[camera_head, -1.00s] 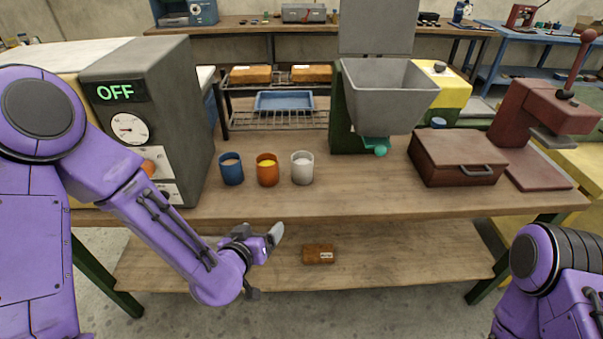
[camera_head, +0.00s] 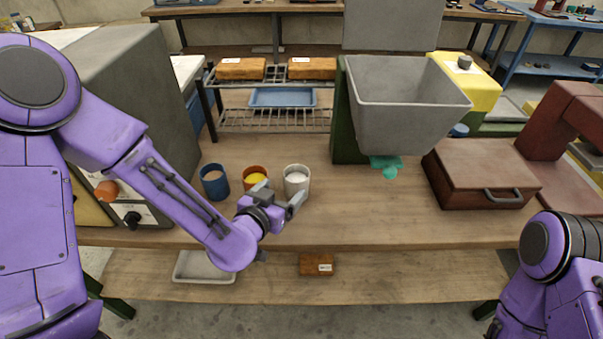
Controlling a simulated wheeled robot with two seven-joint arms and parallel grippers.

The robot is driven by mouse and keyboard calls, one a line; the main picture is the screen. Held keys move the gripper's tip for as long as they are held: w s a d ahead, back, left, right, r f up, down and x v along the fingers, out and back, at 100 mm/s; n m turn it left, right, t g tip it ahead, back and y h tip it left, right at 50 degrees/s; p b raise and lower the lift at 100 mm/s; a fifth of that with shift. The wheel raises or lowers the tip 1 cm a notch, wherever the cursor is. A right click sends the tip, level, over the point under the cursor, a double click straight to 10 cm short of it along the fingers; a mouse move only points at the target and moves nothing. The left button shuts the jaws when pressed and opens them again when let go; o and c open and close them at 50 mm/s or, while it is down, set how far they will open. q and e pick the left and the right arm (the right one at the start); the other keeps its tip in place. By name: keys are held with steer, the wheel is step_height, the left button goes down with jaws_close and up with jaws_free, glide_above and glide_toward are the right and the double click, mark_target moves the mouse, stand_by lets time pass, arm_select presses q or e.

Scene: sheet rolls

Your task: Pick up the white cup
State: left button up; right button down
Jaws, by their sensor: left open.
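The white cup (camera_head: 297,178) stands upright on the wooden workbench, at the right end of a row of three cups, with white contents showing at its top. My left gripper (camera_head: 292,208) is open and empty, just in front of the white cup and overlapping its lower edge in the picture. I cannot tell whether it touches the cup. The gripper also partly covers the orange cup (camera_head: 257,177). My right arm shows at the lower right, but its gripper is not visible.
A blue cup (camera_head: 214,181) stands left of the orange one. A grey hopper (camera_head: 408,105) on a green stand and a brown case (camera_head: 480,175) are to the right. A rack (camera_head: 270,120) stands behind. A brown block (camera_head: 317,264) lies on the lower shelf.

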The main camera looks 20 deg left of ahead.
mark_target(296, 173)
arm_select(q)
steer(key=p+x, duration=0.1)
steer(key=x, duration=0.8)
steer(key=shift+r+p, duration=0.15)
steer(key=shift+p, duration=0.25)
steer(key=c, duration=0.8)
